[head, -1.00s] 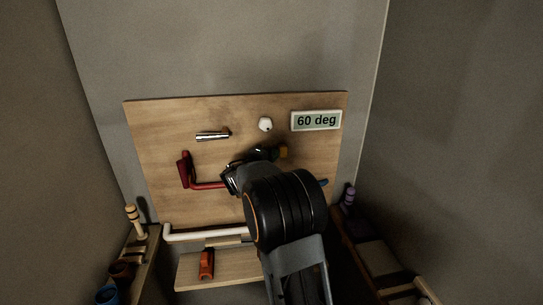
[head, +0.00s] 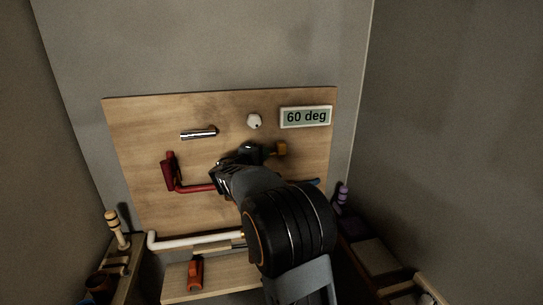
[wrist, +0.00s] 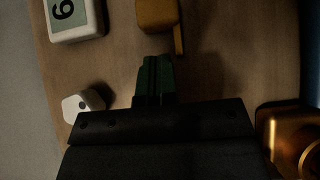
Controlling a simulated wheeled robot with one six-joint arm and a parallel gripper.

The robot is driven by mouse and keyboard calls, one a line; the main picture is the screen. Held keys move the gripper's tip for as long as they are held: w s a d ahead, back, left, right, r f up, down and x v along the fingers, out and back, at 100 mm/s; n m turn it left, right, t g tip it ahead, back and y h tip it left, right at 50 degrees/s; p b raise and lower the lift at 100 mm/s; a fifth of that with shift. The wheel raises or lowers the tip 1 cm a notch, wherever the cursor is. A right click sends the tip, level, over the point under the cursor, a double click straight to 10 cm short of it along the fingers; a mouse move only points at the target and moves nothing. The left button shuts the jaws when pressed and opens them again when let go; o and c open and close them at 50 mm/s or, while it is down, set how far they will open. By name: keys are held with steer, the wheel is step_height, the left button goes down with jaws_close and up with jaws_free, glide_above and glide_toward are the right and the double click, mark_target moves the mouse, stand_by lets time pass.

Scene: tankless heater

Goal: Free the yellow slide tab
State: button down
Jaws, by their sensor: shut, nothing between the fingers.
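The yellow slide tab (head: 281,149) is on the wooden panel, below the display. In the wrist view it is a yellow block (wrist: 155,14) at the top edge, with a thin strip along its right side. My gripper (head: 264,153) is just left of the tab in the head view. In the wrist view my green fingertips (wrist: 156,62) are together and empty, pointing at the tab with a small apparent gap. Contact cannot be told. My arm hides the panel below the tab.
The display (head: 306,117) reads 60 deg. A white knob (head: 254,121) and a chrome bar (head: 199,133) are above my gripper. A red handle (head: 170,171) is to the left. A brass fitting (wrist: 290,140) is close on the right in the wrist view.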

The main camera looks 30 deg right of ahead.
steer(key=b+v, duration=0.2)
steer(key=v, duration=0.8)
steer(key=shift+w+a, duration=0.2)
steer(key=shift+a, duration=0.3)
steer(key=s+a+f+g+y, duration=0.2)
steer(key=s+f+y, duration=0.25)
steer(key=f, duration=0.25)
steer(key=s+a+f+g+y, duration=0.1)
steer(key=s+f+g+y, duration=0.2)
steer(key=s+f, duration=0.3)
steer(key=s+a+f+m+t+y+p, duration=0.1)
steer(key=s+a+m+y+p, duration=0.2)
steer(key=s+a+y, duration=0.6)
steer(key=shift+s+a+f+m, duration=0.15)
steer(key=shift+s+a+m, duration=0.55)
steer(key=shift+s, duration=0.95)
